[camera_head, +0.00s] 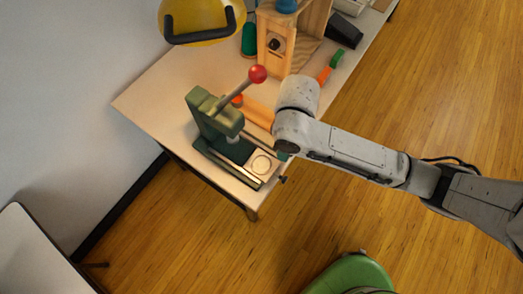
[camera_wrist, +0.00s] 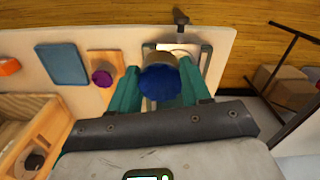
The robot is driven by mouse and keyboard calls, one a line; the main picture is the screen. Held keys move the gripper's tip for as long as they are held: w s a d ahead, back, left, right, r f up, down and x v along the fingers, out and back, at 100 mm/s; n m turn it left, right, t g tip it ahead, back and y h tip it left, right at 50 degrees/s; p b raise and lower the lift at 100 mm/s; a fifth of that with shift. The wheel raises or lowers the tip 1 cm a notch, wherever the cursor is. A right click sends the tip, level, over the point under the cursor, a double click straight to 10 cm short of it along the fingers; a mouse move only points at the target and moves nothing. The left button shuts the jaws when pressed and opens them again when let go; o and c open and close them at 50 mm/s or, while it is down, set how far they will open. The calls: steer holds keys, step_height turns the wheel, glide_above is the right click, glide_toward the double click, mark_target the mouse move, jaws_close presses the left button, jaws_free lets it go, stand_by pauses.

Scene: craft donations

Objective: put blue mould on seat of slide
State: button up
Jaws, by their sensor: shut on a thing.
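The blue mould (camera_wrist: 160,83) sits between the two green fingers of my gripper (camera_wrist: 158,84), which is shut on it in the wrist view. Beneath and beyond it in that view, a pale plate (camera_wrist: 181,49) lies between grey rails, partly hidden by the mould. In the head view the slide (camera_head: 247,173) runs out from the base of a green press, with a round ringed seat (camera_head: 261,165) on its pale plate. The seat looks empty there. My arm hides most of my gripper and the mould in the head view. The gap between mould and seat is unclear.
The press lever with a red knob (camera_head: 258,74) rises over the table (camera_head: 150,100). A wooden box (camera_head: 277,42) stands behind, with a green cylinder (camera_head: 249,39) to its left. The wrist view shows a blue tray (camera_wrist: 62,64) and a purple round thing (camera_wrist: 102,78).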

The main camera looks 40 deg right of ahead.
steer(key=w+a+f, duration=0.1)
steer(key=f, duration=0.1)
steer(key=w+a+f, duration=0.1)
steer(key=a+f, duration=0.1)
steer(key=w+a+f, duration=0.1)
steer(key=a+f, duration=0.1)
steer(key=shift+w+f, duration=0.25)
steer(key=shift+w, duration=0.1)
steer(key=shift+f+p, duration=0.4)
steer(key=shift+f, duration=1.2)
steer(key=o, duration=1.2)
steer(key=shift+c, duration=0.2)
step_height(320, 180, up, 8)
steer(key=shift+f, duration=0.2)
